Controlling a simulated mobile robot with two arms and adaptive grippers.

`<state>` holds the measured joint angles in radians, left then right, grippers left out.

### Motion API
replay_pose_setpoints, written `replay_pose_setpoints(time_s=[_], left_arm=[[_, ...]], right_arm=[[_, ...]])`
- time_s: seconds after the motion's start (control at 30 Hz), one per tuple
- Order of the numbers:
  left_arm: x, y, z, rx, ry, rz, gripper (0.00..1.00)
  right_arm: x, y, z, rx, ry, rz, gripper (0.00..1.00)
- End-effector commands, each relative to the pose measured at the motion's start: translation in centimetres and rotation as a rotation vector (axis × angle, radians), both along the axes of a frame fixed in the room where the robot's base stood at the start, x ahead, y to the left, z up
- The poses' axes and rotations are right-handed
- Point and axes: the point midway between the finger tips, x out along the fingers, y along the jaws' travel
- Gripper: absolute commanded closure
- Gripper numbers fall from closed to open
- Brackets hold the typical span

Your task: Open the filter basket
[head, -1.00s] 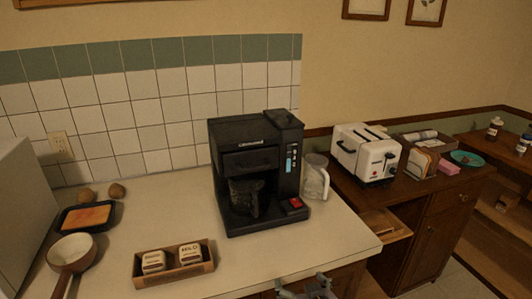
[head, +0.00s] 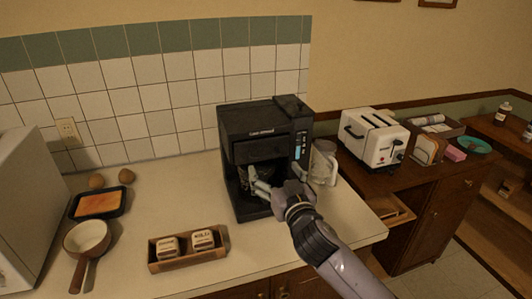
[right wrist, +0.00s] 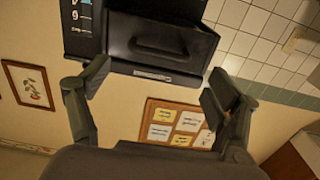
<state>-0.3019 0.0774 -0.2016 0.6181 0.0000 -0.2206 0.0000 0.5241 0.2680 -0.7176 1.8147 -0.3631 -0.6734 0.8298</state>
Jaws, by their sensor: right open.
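The black coffee maker (head: 285,125) stands on the counter. Its filter basket (head: 256,152) is the dark drawer-like front below the top; I cannot tell if it has slid out at all. In the right wrist view the basket (right wrist: 160,40) appears as a black box with a recessed handle, just beyond my fingertips. My right gripper (head: 262,186) is open and empty in front of the machine, below the basket and before the glass carafe, which it partly hides. In the right wrist view its fingers (right wrist: 156,76) are spread wide. My left gripper is not in view.
A wooden box (head: 188,257) with two labelled containers sits at the front. A pan (head: 88,237) and a black tray (head: 98,203) lie left. A clear pitcher (head: 323,163) stands close right of the machine, near a white toaster (head: 372,135).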

Motion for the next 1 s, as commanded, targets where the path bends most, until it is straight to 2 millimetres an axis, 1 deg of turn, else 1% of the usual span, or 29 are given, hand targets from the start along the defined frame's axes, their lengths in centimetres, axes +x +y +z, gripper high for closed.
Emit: replay_pose_setpoints(time_s=[0.03, 0.2, 0.4, 0.6, 0.87, 1.0], left_arm=[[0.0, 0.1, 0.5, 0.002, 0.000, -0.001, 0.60], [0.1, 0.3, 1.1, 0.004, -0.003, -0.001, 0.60], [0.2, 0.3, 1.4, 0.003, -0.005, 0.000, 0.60], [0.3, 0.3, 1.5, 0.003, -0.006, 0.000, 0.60], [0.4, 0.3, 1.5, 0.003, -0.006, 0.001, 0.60], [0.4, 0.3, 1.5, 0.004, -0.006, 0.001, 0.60]], right_arm=[[1.1, 0.3, 0.3, -0.003, -0.001, -0.002, 0.17], [3.9, 1.3, 0.2, -0.002, 0.000, -0.001, 0.17], [6.2, 2.0, 0.1, -0.001, 0.000, -0.001, 0.17], [7.0, 2.3, 0.0, -0.001, 0.001, -0.001, 0.17], [7.0, 2.3, 0.0, -0.001, 0.001, 0.000, 0.17], [7.0, 2.3, -0.1, -0.001, 0.001, 0.000, 0.26]])
